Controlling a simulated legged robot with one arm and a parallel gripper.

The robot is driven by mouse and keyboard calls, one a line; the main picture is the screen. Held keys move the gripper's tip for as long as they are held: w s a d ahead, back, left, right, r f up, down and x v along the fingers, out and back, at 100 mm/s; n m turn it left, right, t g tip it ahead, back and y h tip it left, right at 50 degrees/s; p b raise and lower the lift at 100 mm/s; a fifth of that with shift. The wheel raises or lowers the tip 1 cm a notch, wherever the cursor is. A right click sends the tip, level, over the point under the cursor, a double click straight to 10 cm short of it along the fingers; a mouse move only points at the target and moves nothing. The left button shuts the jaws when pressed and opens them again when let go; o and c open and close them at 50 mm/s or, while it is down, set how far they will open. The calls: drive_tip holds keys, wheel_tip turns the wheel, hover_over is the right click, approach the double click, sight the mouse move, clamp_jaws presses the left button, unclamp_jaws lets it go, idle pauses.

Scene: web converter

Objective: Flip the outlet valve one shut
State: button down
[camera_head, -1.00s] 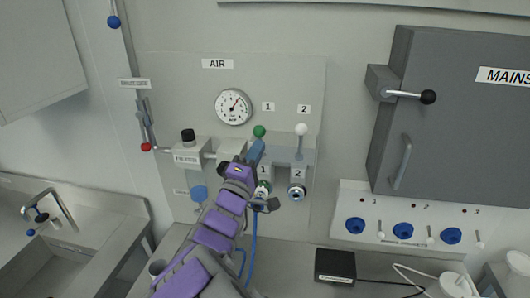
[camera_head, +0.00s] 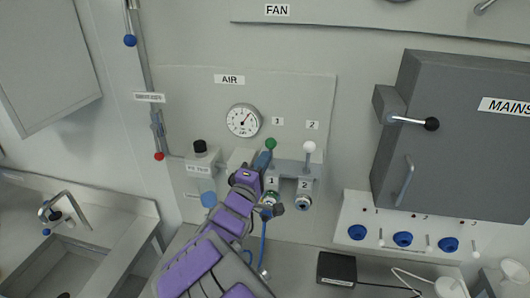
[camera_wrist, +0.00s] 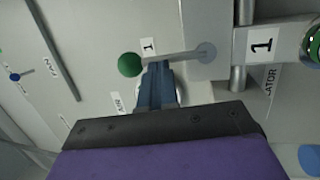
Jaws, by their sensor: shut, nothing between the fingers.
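Outlet valve one is a thin lever with a green ball knob (camera_head: 271,143) on the AIR panel. It stands upright above the outlet labelled 1, like the white-knobbed lever (camera_head: 309,147) of outlet 2. In the wrist view the green knob (camera_wrist: 130,65) is left of the lever's pivot, with the rod between them. My gripper (camera_head: 265,156) has blue fingers, shut and empty, just below the green knob. In the wrist view the fingertips (camera_wrist: 156,66) are close beside the rod near the knob. I cannot tell whether they touch it. The gripper partly hides the lever's lower part in the head view.
A pressure gauge (camera_head: 242,120) is above and left of my gripper. A black-knobbed regulator (camera_head: 200,147) is left of it. A grey MAINS box (camera_head: 455,130) juts out at the right. A sink (camera_head: 65,270) is at the lower left, and a black box (camera_head: 336,268) lies on the counter.

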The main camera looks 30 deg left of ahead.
drive_tip(key=p, duration=0.2)
drive_tip(key=d+g+p, duration=0.1)
drive_tip(key=shift+w+r+p, duration=0.2)
drive_tip(key=shift+r+p, duration=0.15)
drive_tip(key=shift+p, duration=0.05)
drive_tip(key=shift+a, duration=0.1)
drive_tip(key=shift+f, duration=0.1)
